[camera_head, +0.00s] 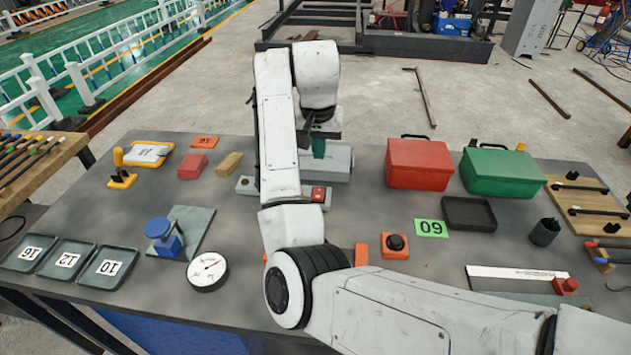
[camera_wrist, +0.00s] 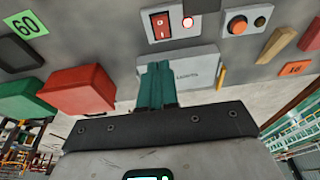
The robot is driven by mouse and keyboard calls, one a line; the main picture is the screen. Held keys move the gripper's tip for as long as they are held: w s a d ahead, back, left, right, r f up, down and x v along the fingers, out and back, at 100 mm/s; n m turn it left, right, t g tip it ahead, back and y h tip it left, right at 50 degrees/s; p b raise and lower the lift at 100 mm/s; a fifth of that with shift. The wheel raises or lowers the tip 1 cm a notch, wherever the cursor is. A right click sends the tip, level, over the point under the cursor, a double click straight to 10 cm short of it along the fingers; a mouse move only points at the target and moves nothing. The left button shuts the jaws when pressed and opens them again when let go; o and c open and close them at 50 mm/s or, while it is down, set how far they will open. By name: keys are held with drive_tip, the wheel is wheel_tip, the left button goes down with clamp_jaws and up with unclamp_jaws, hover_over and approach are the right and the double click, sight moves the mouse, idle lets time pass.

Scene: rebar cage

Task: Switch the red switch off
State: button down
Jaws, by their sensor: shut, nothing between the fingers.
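The red switch (camera_head: 318,193) is a rocker on a grey panel, right beside my arm in the head view. Which side of the rocker is pressed I cannot tell. My gripper (camera_head: 319,148) is shut and empty above the grey box behind the switch. In the wrist view its green fingers (camera_wrist: 157,85) overlap a pale plate lettered LIGHTS (camera_wrist: 190,73) and look apart from the switch.
An orange button (camera_wrist: 237,25) is beside the lamp in the wrist view. Red (camera_head: 419,163) and green (camera_head: 503,170) cases stand right of the panel. Red (camera_head: 192,166) and tan (camera_head: 229,164) blocks lie left. My arm hides part of the panel in the head view.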

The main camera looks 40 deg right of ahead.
drive_tip(key=shift+w+f, duration=0.1)
drive_tip(key=p, duration=0.2)
approach(320, 195)
drive_tip(key=x, duration=0.5)
drive_tip(key=shift+w+d, duration=0.1)
drive_tip(key=shift+w, duration=0.05)
drive_tip(key=shift+f, duration=0.55)
